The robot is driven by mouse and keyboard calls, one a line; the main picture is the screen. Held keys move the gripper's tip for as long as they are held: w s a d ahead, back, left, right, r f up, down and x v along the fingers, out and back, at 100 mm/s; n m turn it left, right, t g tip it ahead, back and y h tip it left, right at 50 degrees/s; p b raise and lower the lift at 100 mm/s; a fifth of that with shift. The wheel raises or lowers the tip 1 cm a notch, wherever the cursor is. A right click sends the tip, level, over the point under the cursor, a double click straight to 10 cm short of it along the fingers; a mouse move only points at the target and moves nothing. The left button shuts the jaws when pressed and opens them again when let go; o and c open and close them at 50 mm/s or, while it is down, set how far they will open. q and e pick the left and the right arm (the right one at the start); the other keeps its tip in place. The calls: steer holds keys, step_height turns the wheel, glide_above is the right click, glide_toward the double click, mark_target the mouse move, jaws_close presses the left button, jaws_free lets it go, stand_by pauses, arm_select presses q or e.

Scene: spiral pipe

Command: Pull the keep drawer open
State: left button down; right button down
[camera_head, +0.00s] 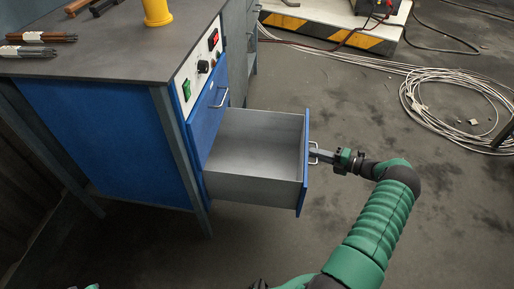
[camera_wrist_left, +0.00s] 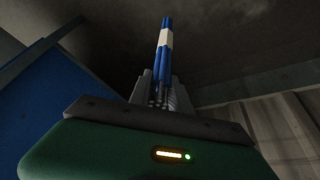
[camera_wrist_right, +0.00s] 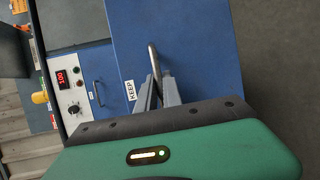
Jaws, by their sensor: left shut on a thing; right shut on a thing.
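The keep drawer (camera_head: 258,150) is the lower drawer of the blue cabinet (camera_head: 108,135). It stands well open, and its grey inside looks empty. Its blue front with the KEEP label (camera_wrist_right: 129,90) shows in the right wrist view. My right gripper (camera_head: 322,155) is shut on the drawer's metal handle (camera_wrist_right: 153,62), in front of the drawer front. My left gripper (camera_wrist_left: 163,95) is shut on a blue rod with a white band (camera_wrist_left: 165,55), which points away from the left wrist camera. In the head view only a bit of my left arm shows at the bottom edge.
The upper drawer (camera_head: 210,115) is shut beneath a control panel (camera_head: 200,65). Coiled cables (camera_head: 455,100) lie on the floor at right. Floor beside the right arm is clear.

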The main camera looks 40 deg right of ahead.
steer(key=c, duration=1.6)
jaws_free()
steer(key=shift+s+a+f, duration=0.1)
steer(key=shift+f, duration=0.2)
steer(key=shift+o, duration=0.4)
steer(key=shift+r, duration=0.15)
